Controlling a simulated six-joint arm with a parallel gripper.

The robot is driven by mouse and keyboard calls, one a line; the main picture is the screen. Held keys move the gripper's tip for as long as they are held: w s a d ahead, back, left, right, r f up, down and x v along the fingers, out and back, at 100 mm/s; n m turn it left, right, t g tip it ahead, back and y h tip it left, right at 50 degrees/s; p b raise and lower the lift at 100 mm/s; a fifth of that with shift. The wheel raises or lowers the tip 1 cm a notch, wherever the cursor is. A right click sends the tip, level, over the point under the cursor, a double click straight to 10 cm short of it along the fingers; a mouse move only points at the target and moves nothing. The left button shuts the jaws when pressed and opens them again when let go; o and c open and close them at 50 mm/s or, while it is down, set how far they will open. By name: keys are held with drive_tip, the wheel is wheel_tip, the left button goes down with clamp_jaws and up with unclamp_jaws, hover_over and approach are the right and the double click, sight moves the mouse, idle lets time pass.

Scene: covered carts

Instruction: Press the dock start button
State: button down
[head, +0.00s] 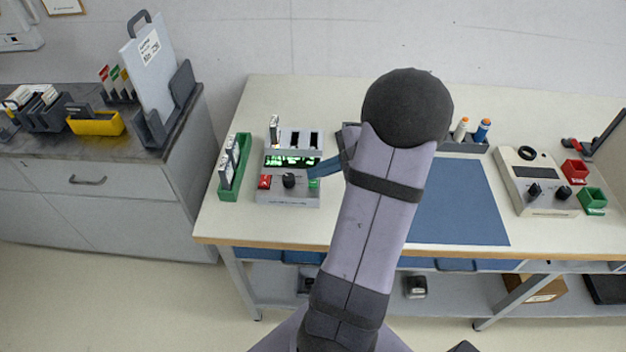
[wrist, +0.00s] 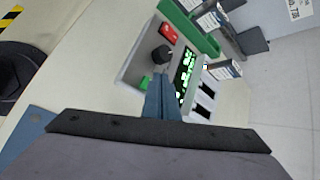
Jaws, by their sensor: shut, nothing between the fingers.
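The dock (head: 290,197) is a grey box on the table with a lit green display (head: 290,161), a red button (head: 264,182), a black knob (head: 289,181) and a green button (head: 314,183). Any button labels are too small to read. My gripper (head: 312,170) has its blue fingers together and empty, just above the green button. In the wrist view, the dock (wrist: 137,60) lies beyond the fingertips (wrist: 160,77), and the green button (wrist: 145,84) is partly visible beside them. I cannot tell whether they touch it.
One white module (head: 274,128) stands in the dock's slots; others sit in a green rack (head: 223,178) to its left. A blue mat (head: 460,205) lies right of my arm. A grey instrument (head: 535,180) and small red and green bins (head: 592,200) stand farther right.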

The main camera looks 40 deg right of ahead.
drive_tip(key=shift+r, duration=0.1)
drive_tip(key=shift+r+p, duration=2)
drive_tip(key=shift+r, duration=0.4)
drive_tip(key=shift+r, duration=0.1)
wheel_tip(320, 180, up, 7)
drive_tip(key=p, duration=0.5)
drive_tip(key=shift+p, duration=0.3)
drive_tip(key=shift+s+d, duration=0.1)
drive_tip(key=s+d+r+p, duration=0.2)
drive_tip(key=s+d+p, duration=0.1)
drive_tip(key=s+d, duration=0.3)
drive_tip(key=shift+s+r, duration=0.25)
drive_tip(key=shift+r, duration=0.15)
